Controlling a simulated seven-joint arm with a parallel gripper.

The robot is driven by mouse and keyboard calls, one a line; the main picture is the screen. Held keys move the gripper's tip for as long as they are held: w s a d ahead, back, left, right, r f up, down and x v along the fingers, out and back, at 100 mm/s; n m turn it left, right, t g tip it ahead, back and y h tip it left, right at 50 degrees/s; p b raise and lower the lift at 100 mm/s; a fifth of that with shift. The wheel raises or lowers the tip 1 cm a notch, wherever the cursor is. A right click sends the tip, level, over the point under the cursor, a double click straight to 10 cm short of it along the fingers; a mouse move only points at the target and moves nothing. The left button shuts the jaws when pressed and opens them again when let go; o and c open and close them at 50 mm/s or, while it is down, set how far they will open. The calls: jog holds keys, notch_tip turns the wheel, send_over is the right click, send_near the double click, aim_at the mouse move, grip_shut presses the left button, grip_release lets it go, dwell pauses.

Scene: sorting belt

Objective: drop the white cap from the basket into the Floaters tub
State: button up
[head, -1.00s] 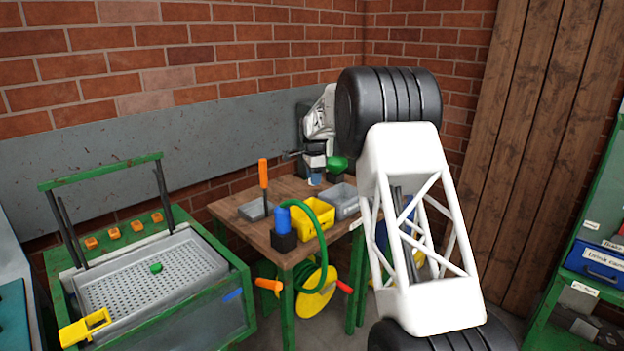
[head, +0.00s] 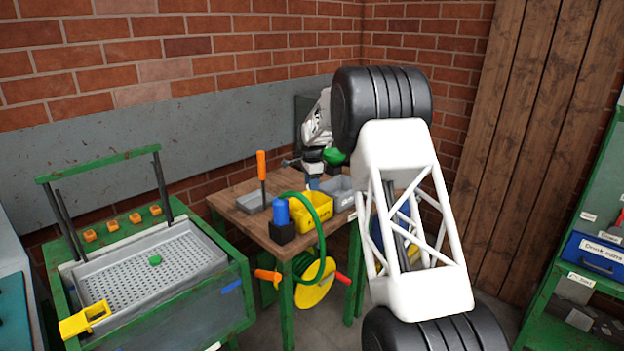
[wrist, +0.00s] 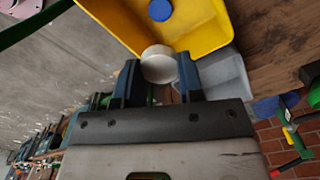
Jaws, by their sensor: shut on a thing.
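In the wrist view my gripper (wrist: 158,72) is shut on the white cap (wrist: 158,57), a short round cap held between the two dark fingers. The cap shows at the near edge of a yellow tub (wrist: 208,45), which has a blue cap (wrist: 160,10) inside. In the head view the yellow tub (head: 313,222) stands on the wooden table; I cannot read its label. The perforated grey basket (head: 120,292) at the left holds a green cap (head: 155,260). The white cap cannot be made out in the head view.
A grey tub (head: 342,193) stands beside the yellow one. A grey tray (head: 250,204), an orange-handled tool (head: 261,166) and a blue bottle-like thing (head: 281,211) with a green hose (head: 322,225) share the wooden table (head: 240,217). A green shelf stands at the right.

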jog(key=shift+f, duration=0.2)
jog(key=o, duration=1)
jog(key=shift+c, duration=0.2)
jog(key=shift+r, duration=3.9)
